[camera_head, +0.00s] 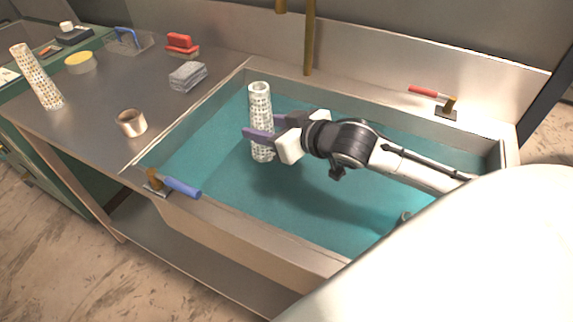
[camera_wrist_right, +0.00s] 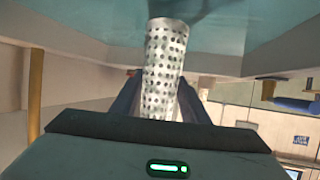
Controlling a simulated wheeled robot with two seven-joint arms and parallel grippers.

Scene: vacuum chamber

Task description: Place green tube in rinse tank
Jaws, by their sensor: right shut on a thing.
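A pale, whitish tube (camera_head: 262,98) with many holes stands roughly upright in my right gripper (camera_head: 258,130). The gripper is shut on its lower half, with one finger across its front. The tube is over the rinse tank (camera_head: 205,113), a steel basin with teal liquid (camera_head: 215,165), near its left part. I cannot tell whether its lower end touches the liquid. In the right wrist view, the tube (camera_wrist_right: 163,70) sits between the fingers. A second perforated tube (camera_head: 36,77), cream coloured, leans on the counter at far left. Neither tube looks clearly green. My left gripper is out of view.
A blue-handled valve (camera_head: 182,187) and a red-handled valve (camera_head: 424,91) sit on the tank rim. A brass pipe (camera_head: 309,40) rises behind.

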